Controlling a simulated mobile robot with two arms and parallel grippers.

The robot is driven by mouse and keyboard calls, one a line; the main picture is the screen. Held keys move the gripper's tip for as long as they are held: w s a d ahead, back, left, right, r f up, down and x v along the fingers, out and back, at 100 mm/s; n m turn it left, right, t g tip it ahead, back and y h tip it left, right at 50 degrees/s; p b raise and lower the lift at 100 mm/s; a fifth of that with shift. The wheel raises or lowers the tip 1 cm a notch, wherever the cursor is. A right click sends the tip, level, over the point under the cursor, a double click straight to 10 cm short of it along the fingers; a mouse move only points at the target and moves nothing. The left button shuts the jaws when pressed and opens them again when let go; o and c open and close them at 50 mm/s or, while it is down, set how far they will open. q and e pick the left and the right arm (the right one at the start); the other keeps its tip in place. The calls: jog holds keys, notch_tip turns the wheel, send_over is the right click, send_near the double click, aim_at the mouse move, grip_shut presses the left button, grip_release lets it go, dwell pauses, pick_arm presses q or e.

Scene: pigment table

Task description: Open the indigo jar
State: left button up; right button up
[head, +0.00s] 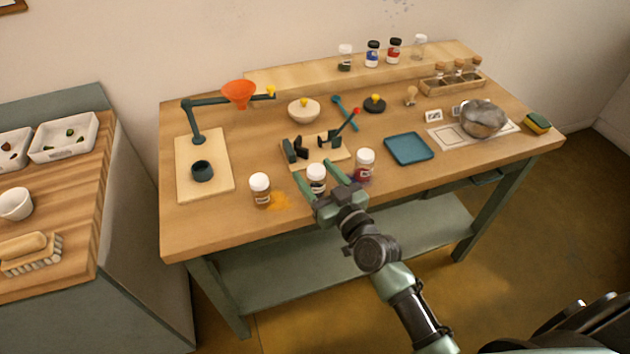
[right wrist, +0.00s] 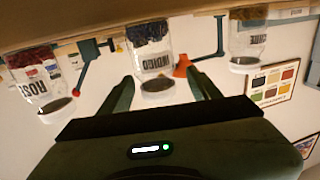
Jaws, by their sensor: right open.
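The indigo jar (head: 316,186) stands upright near the front edge of the table with its white lid on. In the right wrist view, which is upside down, the jar (right wrist: 152,58) shows its INDIGO label and dark contents. My right gripper (head: 312,169) is open, with one finger on each side of the jar. In the right wrist view the gripper (right wrist: 160,74) has its fingers apart, with gaps to the jar; I cannot tell whether either touches it. My left gripper is not in view.
An orange-brown powder jar (head: 260,192) with spilled powder stands to the left, and the rose jar (head: 364,168) close to the right. A clamp-like stand (head: 318,151) sits just behind. A blue tray (head: 409,149) lies to the right.

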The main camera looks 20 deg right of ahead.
jog(key=x, duration=0.3)
jog(key=shift+w+d, duration=0.1)
jog(key=shift+w, duration=0.15)
jog(key=shift+c, duration=0.3)
grip_shut()
jog(key=shift+r, duration=0.1)
jog(key=shift+r+p, duration=0.35)
jog(key=shift+r, duration=0.2)
notch_tip(320, 180, up, 19)
jog(key=p, duration=0.2)
jog(key=shift+f, duration=0.1)
